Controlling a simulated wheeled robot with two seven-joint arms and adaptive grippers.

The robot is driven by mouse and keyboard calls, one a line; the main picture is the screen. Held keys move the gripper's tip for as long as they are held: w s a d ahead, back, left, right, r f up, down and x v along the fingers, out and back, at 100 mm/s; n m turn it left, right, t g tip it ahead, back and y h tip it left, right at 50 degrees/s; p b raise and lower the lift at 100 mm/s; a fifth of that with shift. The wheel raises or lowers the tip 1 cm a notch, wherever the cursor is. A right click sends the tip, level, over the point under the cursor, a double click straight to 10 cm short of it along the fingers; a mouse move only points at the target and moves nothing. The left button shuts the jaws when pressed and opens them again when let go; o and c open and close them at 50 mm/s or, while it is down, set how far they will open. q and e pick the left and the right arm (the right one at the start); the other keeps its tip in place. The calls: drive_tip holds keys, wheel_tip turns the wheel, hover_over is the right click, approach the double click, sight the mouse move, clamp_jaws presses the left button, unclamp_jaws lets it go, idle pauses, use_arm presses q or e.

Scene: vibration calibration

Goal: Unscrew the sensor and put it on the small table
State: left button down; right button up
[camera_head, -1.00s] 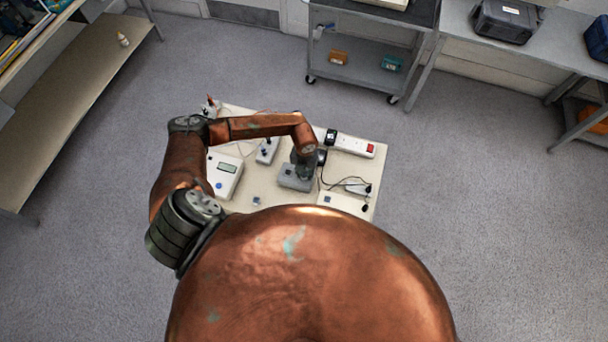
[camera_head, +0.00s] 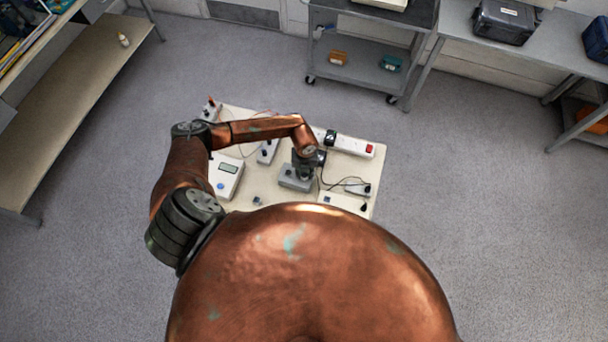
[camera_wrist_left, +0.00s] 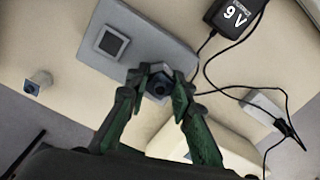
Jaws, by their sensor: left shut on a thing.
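A grey block (camera_head: 296,179) stands on a cream tabletop (camera_head: 378,160) in the head view. In the left wrist view the grey block (camera_wrist_left: 140,38) carries a dark square (camera_wrist_left: 113,42). My left gripper (camera_head: 304,172) is over this block. In the wrist view its green fingertips (camera_wrist_left: 158,88) close around a small dark round piece, seemingly the sensor (camera_wrist_left: 158,86), at the block's edge. The fingers hide its sides, and I cannot tell whether it is still joined to the block. My right gripper is not in view.
A white device with a display (camera_head: 226,177), a white power strip (camera_head: 352,145), a small blue-topped post (camera_wrist_left: 38,82) and a 9 V adapter (camera_wrist_left: 235,14) with black cables crowd the tabletop. A grey cart (camera_head: 365,70) stands beyond, with open floor between.

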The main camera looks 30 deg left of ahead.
use_arm(q)
drive_tip(key=shift+s+d+f+n+p, duration=0.1)
drive_tip(key=shift+n+p, duration=0.55)
drive_tip(key=shift+n, duration=0.4)
drive_tip(key=shift+s+d+f+n+p, duration=0.1)
drive_tip(key=shift+n+p, duration=0.5)
drive_tip(key=shift+n, duration=0.45)
drive_tip(key=shift+n+p, duration=1.35)
drive_tip(key=shift+n, duration=0.65)
drive_tip(key=shift+r+n+p, duration=0.1)
drive_tip(key=shift+n+p, duration=1.1)
drive_tip(key=shift+n, duration=0.5)
drive_tip(key=shift+a+n+p, duration=0.15)
drive_tip(key=shift+n+p, duration=1.45)
drive_tip(key=shift+n, duration=0.7)
drive_tip(key=c, duration=2.1)
unclamp_jaws()
drive_tip(key=o, duration=0.5)
drive_tip(key=shift+w, duration=0.15)
